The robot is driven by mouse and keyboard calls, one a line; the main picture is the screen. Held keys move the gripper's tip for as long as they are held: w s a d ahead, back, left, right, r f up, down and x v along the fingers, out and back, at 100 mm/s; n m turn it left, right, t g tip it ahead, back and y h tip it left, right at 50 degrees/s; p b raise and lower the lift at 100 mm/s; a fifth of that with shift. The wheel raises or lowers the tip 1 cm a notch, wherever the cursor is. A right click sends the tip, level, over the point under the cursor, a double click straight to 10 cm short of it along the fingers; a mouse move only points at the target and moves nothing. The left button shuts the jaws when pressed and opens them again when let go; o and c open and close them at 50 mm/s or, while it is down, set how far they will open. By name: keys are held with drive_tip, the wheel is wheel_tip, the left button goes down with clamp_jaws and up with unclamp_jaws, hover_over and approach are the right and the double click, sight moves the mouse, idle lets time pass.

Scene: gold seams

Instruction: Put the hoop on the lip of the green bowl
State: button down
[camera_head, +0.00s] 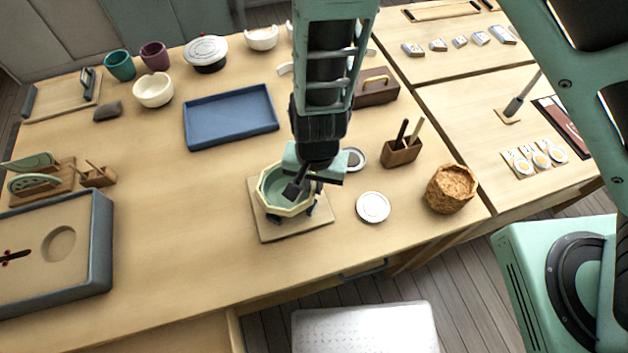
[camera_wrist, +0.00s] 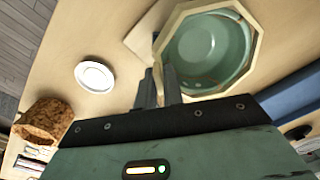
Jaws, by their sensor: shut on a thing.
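The green bowl (camera_head: 277,186) stands on a square wooden board near the middle of the table; its inside also shows in the wrist view (camera_wrist: 205,48). The hoop (camera_head: 268,204) is a pale cream eight-sided ring. It lies around the bowl's mouth in the head view and frames the bowl in the wrist view (camera_wrist: 253,62). My gripper (camera_head: 297,190) is shut on the hoop's side, with its fingers (camera_wrist: 160,85) at the ring's lower left in the wrist view. I cannot tell whether the hoop touches the lip all round; my gripper hides part of it.
The square board (camera_head: 269,232) lies under the bowl. A white dish (camera_head: 373,207), a cork-like pot (camera_head: 451,188) and a wooden tool holder (camera_head: 401,152) stand to the right. A blue tray (camera_head: 231,117) lies behind.

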drive_tip(key=c, duration=1)
unclamp_jaws()
drive_tip(key=shift+o, duration=0.2)
drive_tip(key=shift+r, duration=0.1)
drive_tip(key=shift+r+p, duration=2.95)
drive_tip(key=shift+p, duration=0.15)
